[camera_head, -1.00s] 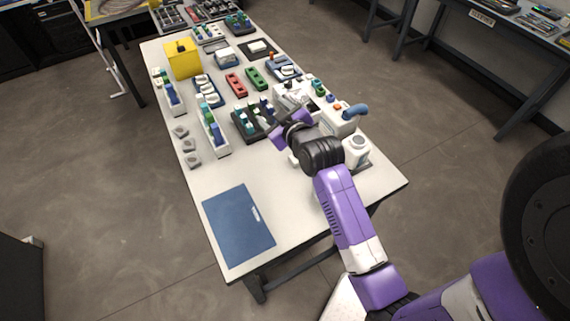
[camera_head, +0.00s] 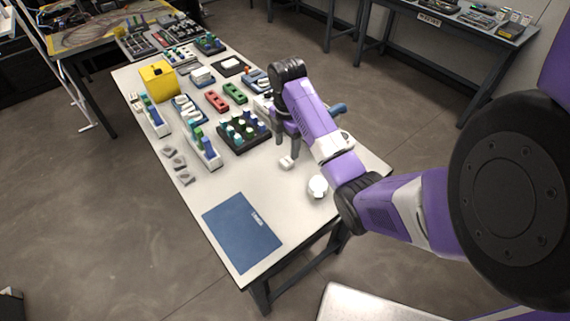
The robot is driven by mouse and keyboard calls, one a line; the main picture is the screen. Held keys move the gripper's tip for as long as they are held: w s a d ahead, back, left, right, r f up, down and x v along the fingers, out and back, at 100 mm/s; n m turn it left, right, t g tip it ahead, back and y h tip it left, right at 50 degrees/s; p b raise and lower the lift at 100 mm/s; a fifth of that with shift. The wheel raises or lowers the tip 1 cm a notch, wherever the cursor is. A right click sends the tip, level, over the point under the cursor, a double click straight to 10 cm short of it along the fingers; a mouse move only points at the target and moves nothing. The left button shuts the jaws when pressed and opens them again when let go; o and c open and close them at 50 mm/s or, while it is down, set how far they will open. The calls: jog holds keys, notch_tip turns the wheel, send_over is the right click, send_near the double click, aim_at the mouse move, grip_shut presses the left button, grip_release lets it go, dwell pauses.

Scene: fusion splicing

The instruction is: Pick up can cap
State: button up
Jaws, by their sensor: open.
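My gripper (camera_head: 287,148) is open and points down over the right part of the white table (camera_head: 225,180). A small white piece (camera_head: 287,163) lies on the table just below the fingertips. It is too small to tell if it is the can cap, and I see nothing between the fingers. A round white object (camera_head: 318,187), perhaps the can or its cap, stands near the table's right front edge, right of and nearer than the gripper. My arm hides part of the table's right side and much of the white machine there.
A black rack of colored bottles (camera_head: 243,130) stands just left of my gripper. A blue mat (camera_head: 242,232) lies at the front. A white bin (camera_head: 205,152), grey pieces (camera_head: 175,158) and a yellow box (camera_head: 158,80) are on the left. The table between mat and rack is clear.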

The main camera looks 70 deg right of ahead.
aim_at(287, 160)
notch_tip(287, 160, down, 2)
jog(key=shift+f+b, duration=0.1)
jog(key=shift+b, duration=0.2)
jog(key=shift+d+f+p, duration=0.2)
jog(key=shift+f+p, duration=0.05)
jog(key=shift+f, duration=1.05)
jog(key=shift+d+f+p, duration=0.15)
jog(key=shift+f+p, duration=0.05)
jog(key=shift+f, duration=1.1)
grip_shut()
jog(key=shift+w+r, duration=0.1)
jog(key=shift+r, duration=0.05)
jog(key=shift+r, duration=0.55)
notch_tip(287, 160, up, 19)
jog(key=p, duration=0.7)
jog(key=shift+f, duration=0.15)
